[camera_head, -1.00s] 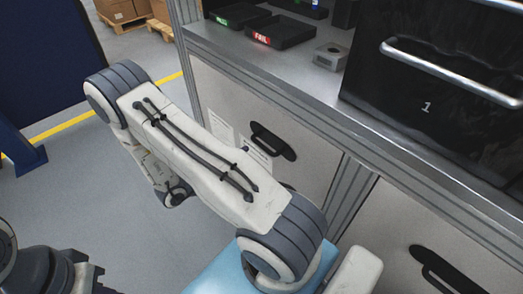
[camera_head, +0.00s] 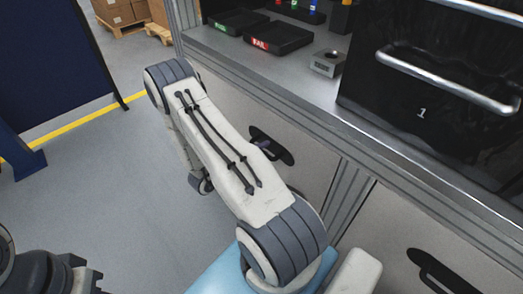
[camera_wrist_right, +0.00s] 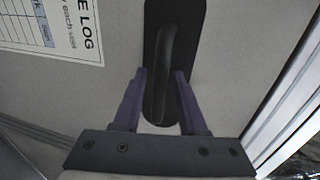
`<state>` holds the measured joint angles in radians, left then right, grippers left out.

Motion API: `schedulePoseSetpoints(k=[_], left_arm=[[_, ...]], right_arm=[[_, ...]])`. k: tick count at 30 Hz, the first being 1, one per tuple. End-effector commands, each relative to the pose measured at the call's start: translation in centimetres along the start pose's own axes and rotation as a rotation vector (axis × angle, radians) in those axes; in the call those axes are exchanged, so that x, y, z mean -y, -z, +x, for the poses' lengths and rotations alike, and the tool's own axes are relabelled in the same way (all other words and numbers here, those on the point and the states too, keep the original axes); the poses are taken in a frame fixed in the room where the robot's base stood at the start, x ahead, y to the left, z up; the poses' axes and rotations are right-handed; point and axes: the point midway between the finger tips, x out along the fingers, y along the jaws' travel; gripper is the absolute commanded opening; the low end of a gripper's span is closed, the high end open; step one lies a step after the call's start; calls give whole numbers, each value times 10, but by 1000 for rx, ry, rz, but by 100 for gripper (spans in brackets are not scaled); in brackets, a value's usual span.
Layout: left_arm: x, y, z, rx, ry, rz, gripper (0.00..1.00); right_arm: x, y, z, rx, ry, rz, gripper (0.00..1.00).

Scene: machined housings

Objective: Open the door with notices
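The door with notices (camera_head: 315,160) is the pale panel under the bench, left of the upright post. Its notices are hidden behind my right arm in the head view. In the right wrist view, a printed log sheet (camera_wrist_right: 62,28) shows on the door at upper left. The black recessed handle (camera_head: 285,154) also shows in the right wrist view (camera_wrist_right: 166,60). My right gripper (camera_wrist_right: 160,74) is open, with one purple finger on each side of the handle's bar. A gap shows by the left finger; contact on the right is unclear. My left gripper is not in view.
A second panel with a black handle (camera_head: 440,272) is at lower right. On the bench (camera_head: 300,85) are black trays (camera_head: 277,38), a grey metal block (camera_head: 327,62) and a large black drawer unit (camera_head: 430,90).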

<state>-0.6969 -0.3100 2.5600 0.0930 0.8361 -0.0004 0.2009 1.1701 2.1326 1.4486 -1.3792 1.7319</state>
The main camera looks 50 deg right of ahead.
Motion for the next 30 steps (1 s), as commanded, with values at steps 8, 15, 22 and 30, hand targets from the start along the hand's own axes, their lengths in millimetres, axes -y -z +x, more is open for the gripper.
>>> schedulePoseSetpoints(k=[8, 15, 22, 30], left_arm=[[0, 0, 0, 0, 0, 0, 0], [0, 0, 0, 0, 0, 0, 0], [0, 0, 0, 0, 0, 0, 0], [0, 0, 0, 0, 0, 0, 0]], right_arm=[[0, 0, 0, 0, -1, 0, 0], [0, 0, -1, 0, -1, -1, 0], [0, 0, -1, 1, -1, -1, 0], [0, 0, -1, 1, -1, -1, 0]])
